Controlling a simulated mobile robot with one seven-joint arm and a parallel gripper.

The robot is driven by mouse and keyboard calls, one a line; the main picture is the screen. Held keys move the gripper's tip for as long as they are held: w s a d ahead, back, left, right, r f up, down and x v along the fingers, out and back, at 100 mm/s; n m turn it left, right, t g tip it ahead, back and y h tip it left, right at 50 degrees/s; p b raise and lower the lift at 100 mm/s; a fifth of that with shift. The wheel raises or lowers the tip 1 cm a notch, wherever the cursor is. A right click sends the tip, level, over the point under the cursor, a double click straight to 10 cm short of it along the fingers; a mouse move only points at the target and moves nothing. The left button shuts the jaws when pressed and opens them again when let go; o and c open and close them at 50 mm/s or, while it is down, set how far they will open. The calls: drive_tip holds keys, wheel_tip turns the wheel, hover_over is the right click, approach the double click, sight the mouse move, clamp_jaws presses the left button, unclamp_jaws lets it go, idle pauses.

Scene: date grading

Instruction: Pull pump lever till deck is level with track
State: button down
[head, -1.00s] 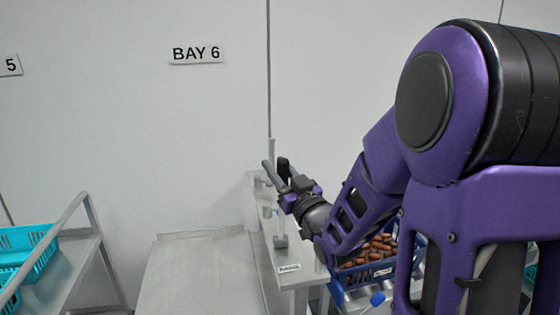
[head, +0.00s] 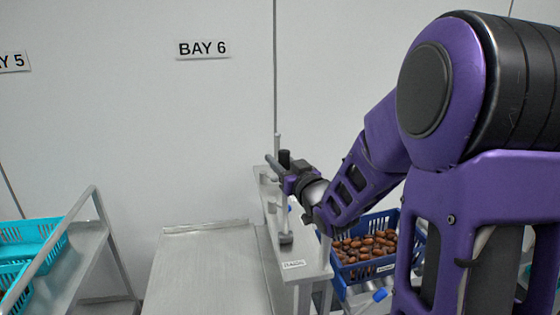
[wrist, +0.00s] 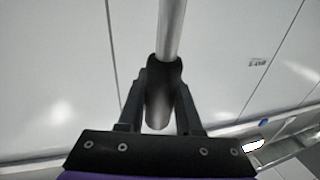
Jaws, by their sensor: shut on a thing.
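The pump lever shows in the wrist view as a pale metal rod (wrist: 171,28) with a dark grip at its lower end, between the two fingers of my gripper (wrist: 160,95). My gripper (head: 284,166) is shut on it. In the head view the grey lever bar (head: 272,163) slants beside the dark fingers, above the grey bench. A flat grey surface (head: 205,270), apparently the deck, lies left of the bench, with a raised lip at its far edge. I cannot tell which part is the track, nor compare its height with the deck.
The narrow grey bench (head: 312,252) carries a small label and posts. A blue crate of dates (head: 345,274) stands right of it, partly behind my arm. A sloped grey rack (head: 85,262) with turquoise crates (head: 45,240) is at left. The BAY 6 wall (head: 130,120) closes the back.

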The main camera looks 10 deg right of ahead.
drive_tip(key=s+b, duration=0.1)
drive_tip(key=b, duration=0.2)
drive_tip(key=s+t+b, duration=0.1)
drive_tip(key=s+b, duration=0.1)
drive_tip(key=b, duration=0.1)
drive_tip(key=shift+s+a+f+n+t+y+b, duration=0.1)
drive_tip(key=shift+s+f+n+t+y+b, duration=0.1)
drive_tip(key=shift+n+t+y+b, duration=0.15)
drive_tip(key=shift+s+r, duration=0.35)
drive_tip(key=shift+f+b, duration=0.1)
drive_tip(key=shift+b, duration=0.3)
